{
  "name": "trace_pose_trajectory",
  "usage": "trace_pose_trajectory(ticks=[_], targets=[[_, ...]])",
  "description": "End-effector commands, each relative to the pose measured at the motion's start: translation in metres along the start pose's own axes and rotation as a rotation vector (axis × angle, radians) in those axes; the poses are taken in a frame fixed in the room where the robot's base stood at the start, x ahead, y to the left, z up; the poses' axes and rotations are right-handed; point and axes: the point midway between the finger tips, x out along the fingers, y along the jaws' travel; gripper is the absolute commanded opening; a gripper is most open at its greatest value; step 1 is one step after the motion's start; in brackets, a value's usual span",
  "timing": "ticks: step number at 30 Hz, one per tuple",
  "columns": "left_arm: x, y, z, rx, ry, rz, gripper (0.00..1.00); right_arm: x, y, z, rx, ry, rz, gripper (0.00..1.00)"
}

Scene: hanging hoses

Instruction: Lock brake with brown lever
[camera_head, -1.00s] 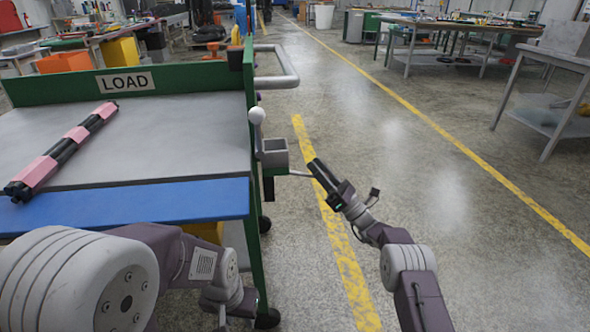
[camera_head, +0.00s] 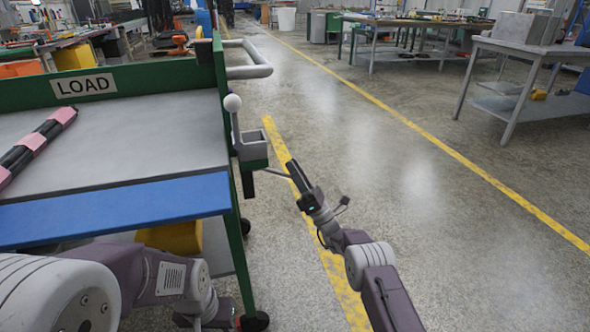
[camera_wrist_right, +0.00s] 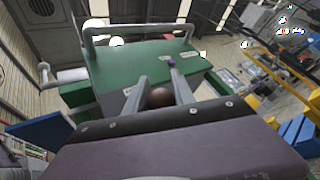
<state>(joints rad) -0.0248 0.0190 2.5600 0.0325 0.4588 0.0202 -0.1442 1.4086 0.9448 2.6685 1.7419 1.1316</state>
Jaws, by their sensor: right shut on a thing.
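The brown lever's round knob (camera_wrist_right: 160,97) shows in the right wrist view between the two grey fingers of my right gripper (camera_wrist_right: 158,92). In the head view my right gripper (camera_head: 291,168) is at the outer end of a thin grey rod (camera_head: 276,173). That rod sticks out from a grey bracket box (camera_head: 252,148) on the cart's right side. My right gripper is shut on the knob, which its fingers hide in the head view.
The green cart (camera_head: 222,105) has a LOAD sign, a blue front edge (camera_head: 115,207) and a grey push handle (camera_head: 250,71). A pink and black bar (camera_head: 35,145) lies on top. Open floor (camera_head: 420,190) lies to the right, with workbenches (camera_head: 450,48) behind.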

Motion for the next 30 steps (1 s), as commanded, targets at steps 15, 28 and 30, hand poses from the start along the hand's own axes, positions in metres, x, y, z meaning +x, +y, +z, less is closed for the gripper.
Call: trace_pose_trajectory(ticks=[15, 28, 30], targets=[[-0.001, 0.000, 0.000, 0.000, 0.000, 0.000, 0.36, -0.004, -0.001, -0.008, 0.009, 0.016, -0.005, 0.52], [-0.035, 0.001, -0.004, 0.000, 0.000, 0.000, 0.36, -0.083, 0.001, -0.007, 0.012, 0.017, -0.006, 0.52], [-0.036, 0.001, -0.004, 0.000, 0.000, 0.000, 0.36, -0.090, 0.001, -0.007, 0.011, 0.016, -0.004, 0.52]])
